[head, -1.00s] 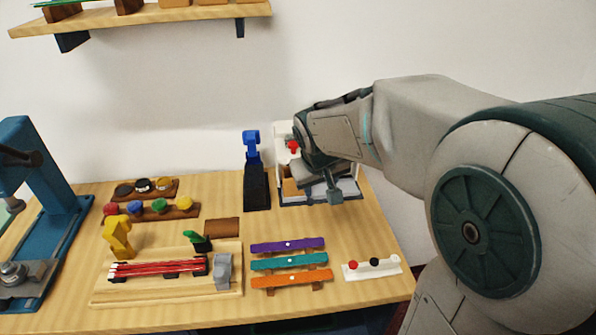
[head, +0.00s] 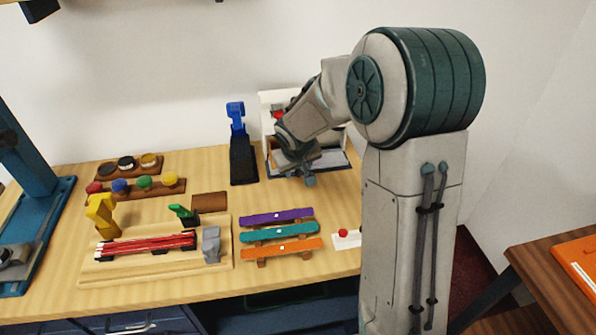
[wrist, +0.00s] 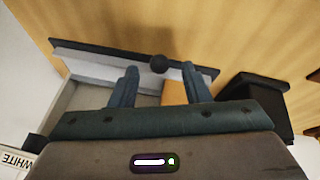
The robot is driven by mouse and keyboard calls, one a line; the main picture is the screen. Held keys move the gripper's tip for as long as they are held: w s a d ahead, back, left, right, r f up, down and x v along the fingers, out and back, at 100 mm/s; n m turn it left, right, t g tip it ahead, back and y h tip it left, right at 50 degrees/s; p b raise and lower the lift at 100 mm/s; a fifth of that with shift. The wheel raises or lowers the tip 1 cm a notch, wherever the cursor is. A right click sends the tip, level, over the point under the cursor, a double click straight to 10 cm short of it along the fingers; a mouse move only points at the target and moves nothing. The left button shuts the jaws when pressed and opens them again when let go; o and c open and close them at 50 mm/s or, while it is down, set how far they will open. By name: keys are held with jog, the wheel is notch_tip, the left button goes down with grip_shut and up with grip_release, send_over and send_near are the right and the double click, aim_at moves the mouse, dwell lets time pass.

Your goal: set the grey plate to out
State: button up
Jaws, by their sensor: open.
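The grey plate appears to be the pale grey panel (wrist: 88,66) of a white booth at the back right of the counter. It has a dark edge strip, and a round black knob (wrist: 158,63) shows at that edge. My gripper (wrist: 160,85) is open and empty, with its fingertips on either side of the knob and a little short of it in the picture. Contact cannot be told. In the head view my gripper (head: 304,180) is over the booth's front and hides much of the plate.
A blue clamp on a black stand (head: 240,150) stands just left of the booth (head: 270,104). Purple, teal (head: 280,232) and orange bars lie in front, beside a small white board with a red knob (head: 343,233). A wooden board (head: 110,272) with red rods is at left.

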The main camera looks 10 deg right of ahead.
jog(key=shift+x, duration=1.05)
jog(key=shift+s, duration=0.1)
grip_shut()
